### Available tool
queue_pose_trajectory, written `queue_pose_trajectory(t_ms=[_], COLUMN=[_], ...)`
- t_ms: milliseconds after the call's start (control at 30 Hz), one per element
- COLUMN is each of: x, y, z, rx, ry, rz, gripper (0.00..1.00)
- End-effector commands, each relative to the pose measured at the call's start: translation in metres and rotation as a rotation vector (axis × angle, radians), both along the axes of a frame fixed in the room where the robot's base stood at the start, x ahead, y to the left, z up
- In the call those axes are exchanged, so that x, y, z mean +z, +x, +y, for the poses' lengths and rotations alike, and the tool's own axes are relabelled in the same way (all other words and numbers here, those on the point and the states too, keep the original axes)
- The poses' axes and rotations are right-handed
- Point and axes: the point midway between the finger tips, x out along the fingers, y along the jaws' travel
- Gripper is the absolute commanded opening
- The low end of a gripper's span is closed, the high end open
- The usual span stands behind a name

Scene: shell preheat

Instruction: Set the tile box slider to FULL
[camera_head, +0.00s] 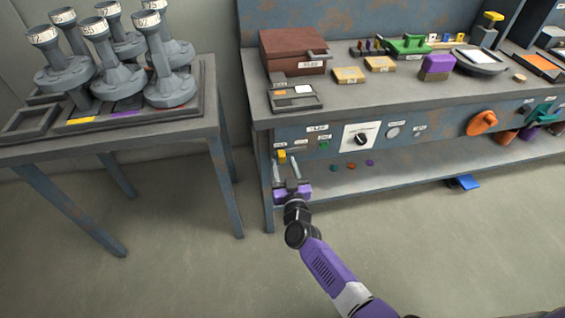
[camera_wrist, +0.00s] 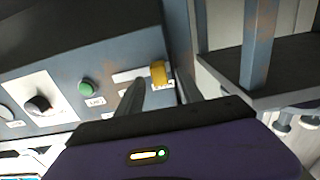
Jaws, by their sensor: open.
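A small yellow slider knob (camera_head: 282,156) sits at the left end of the workbench's blue front panel, with small white labels beside it that I cannot read clearly. I take it for the tile box slider. It also shows in the wrist view (camera_wrist: 158,73). My gripper (camera_head: 286,162) is open and empty, pointing at the panel. Its two fingers lie on either side of the yellow knob in both views. I cannot tell whether a finger touches it. The slider's track and set position are too small to make out.
A green button (camera_wrist: 87,88) and a black dial (camera_wrist: 38,104) sit along the panel. A brown box (camera_head: 293,52) and a small grey tray (camera_head: 294,103) stand on the bench above. A side table (camera_head: 210,120) with several grey castings stands left. A lower shelf (camera_head: 400,178) runs beneath.

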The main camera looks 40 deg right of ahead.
Motion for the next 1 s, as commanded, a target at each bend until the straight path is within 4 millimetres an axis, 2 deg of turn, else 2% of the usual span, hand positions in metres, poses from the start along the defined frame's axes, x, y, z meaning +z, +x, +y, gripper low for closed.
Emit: queue_pose_trajectory(t_ms=[200,500,567,733,1000], x=[-0.001,0.000,0.000,0.000,0.000], y=[0.016,0.018,0.018,0.018,0.018], z=[-0.011,-0.013,-0.013,-0.012,-0.012], rx=[0.000,0.000,0.000,0.000,0.000], ry=[0.000,0.001,0.001,0.001,0.000], rz=[0.001,0.001,0.001,0.001,0.000], gripper=[0.44,0.44,0.34,0.00,0.00])
